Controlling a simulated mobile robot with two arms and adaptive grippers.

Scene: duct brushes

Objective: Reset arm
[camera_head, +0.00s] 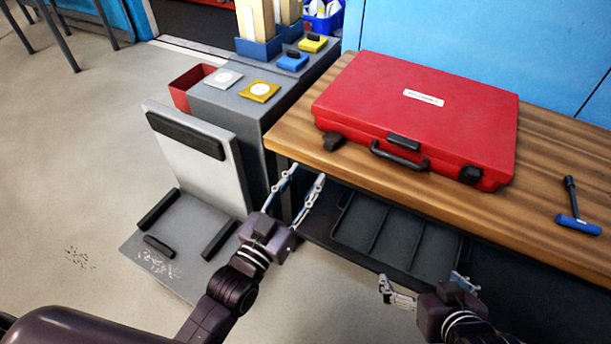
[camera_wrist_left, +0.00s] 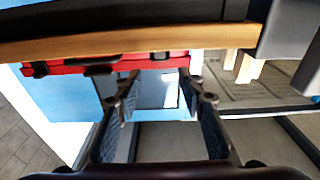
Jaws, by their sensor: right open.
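My left gripper (camera_head: 307,173) is open and empty in front of the wooden bench's left front edge, below and left of the red case. In the left wrist view, its two fingers (camera_wrist_left: 158,78) stand apart with nothing between them. My right gripper (camera_head: 420,284) is open and empty, lower right in the head view, in front of the shelf under the bench. The closed red case (camera_head: 440,112) lies on the wooden bench (camera_head: 548,160), its black handle facing me. Part of it also shows in the left wrist view (camera_wrist_left: 72,66).
A blue-handled tool (camera_head: 577,224) lies on the bench at the right. A dark divided tray (camera_head: 385,232) sits under the bench. A grey cabinet (camera_head: 237,117) with coloured pads stands left, beside a red bin (camera_head: 186,84) and an upright-backed grey stand (camera_head: 205,165). Floor at far left is mostly clear.

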